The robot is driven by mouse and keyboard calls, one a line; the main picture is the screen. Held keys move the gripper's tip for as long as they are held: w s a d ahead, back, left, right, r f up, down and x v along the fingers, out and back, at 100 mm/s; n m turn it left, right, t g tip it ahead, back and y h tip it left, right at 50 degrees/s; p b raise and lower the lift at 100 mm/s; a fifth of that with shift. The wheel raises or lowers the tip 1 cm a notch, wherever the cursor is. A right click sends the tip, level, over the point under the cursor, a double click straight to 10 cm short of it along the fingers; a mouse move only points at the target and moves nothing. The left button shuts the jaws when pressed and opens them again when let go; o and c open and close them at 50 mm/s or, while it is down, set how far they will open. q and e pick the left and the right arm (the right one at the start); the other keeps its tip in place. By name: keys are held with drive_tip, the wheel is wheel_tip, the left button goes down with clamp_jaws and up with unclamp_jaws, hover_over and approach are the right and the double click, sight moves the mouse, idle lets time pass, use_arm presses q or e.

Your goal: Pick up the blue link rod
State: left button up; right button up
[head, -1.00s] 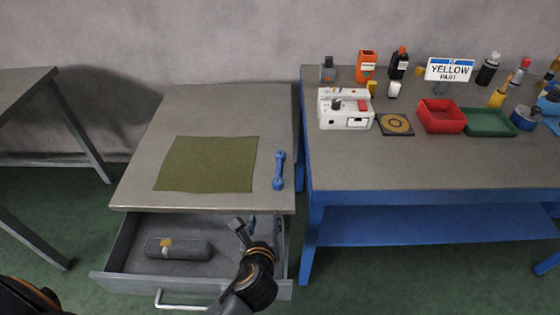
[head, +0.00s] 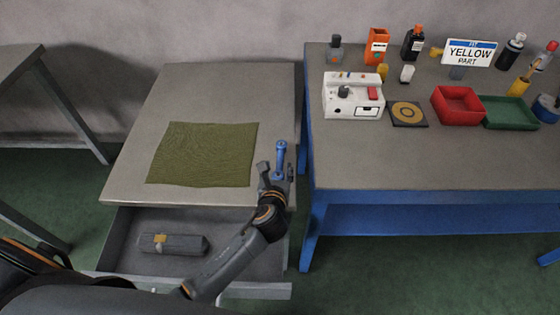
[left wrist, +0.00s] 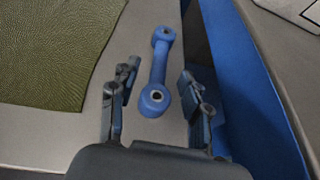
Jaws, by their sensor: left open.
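The blue link rod (head: 281,160) lies on the grey drawer table, to the right of the green mat, near the table's right edge. In the left wrist view the rod (left wrist: 159,70) runs away from me, with a round eye at each end. My left gripper (head: 276,172) is open at the near end of the rod. In the left wrist view its fingers (left wrist: 158,100) stand on either side of the near eye, with gaps between. In the head view the gripper hides part of the rod's near end. My right gripper is not in view.
The green mat (head: 203,154) lies left of the rod. The drawer (head: 120,245) below is open and holds a dark grey case (head: 172,244). A blue workbench (head: 420,160) stands to the right, bearing a white device (head: 353,95), a red tray (head: 458,104) and a green tray (head: 510,112).

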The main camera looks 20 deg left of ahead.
sight(280, 163)
use_arm(q)
drive_tip(key=x, duration=0.4)
drive_tip(key=shift+w+d+f, duration=0.1)
drive_tip(key=shift+f, duration=0.15)
drive_tip(key=shift+w+f, duration=0.15)
drive_tip(key=shift+w, duration=0.3)
clamp_jaws()
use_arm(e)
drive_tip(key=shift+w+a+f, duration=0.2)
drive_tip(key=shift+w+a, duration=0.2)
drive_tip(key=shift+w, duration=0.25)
